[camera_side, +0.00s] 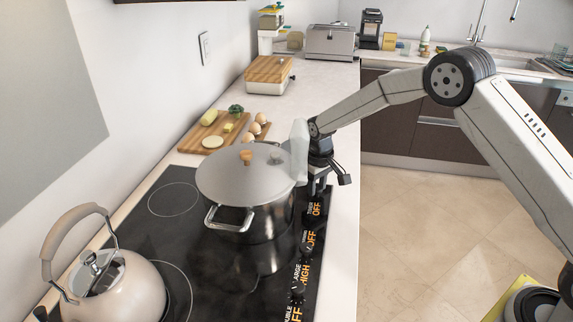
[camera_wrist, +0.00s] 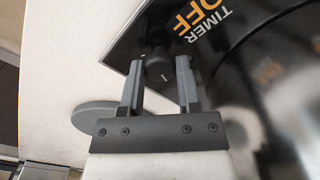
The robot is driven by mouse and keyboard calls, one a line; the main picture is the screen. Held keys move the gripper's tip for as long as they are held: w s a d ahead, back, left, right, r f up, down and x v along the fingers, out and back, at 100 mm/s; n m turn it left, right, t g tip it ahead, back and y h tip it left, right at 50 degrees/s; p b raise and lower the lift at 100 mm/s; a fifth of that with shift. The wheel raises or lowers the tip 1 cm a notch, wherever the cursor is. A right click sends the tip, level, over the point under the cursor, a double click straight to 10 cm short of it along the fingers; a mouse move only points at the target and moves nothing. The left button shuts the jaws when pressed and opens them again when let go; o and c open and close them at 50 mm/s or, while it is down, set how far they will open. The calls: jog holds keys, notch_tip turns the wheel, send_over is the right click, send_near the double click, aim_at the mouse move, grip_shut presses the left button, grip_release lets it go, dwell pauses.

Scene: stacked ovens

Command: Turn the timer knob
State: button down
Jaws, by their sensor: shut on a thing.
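The dark round timer knob (camera_wrist: 157,66) sits at the corner of the black cooktop, beside the orange TIMER OFF label (camera_wrist: 200,18) in the wrist view. Its pale pointer mark shows on the top face. My gripper (camera_wrist: 159,78) is shut on the knob, with one finger on each side of it. In the side view my gripper (camera_side: 318,188) reaches down at the far right corner of the cooktop (camera_side: 150,230), right of the big pot. The knob is hard to make out there behind the fingers. The TIMER OFF label (camera_side: 317,208) shows just below it.
A lidded steel pot (camera_side: 245,185) stands close to the left of my gripper. A kettle (camera_side: 115,285) is at the front left. More knobs (camera_side: 297,289) line the cooktop's right edge. Cutting board with food (camera_side: 213,130) lies behind. The counter strip to the right is clear.

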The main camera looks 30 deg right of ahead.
aim_at(317, 188)
jog(key=shift+m, duration=1.2)
jog(key=shift+c, duration=1.6)
grip_release()
jog(key=shift+r, duration=0.15)
notch_tip(317, 188, up, 7)
jog(key=shift+r, duration=0.3)
jog(key=shift+s, duration=0.1)
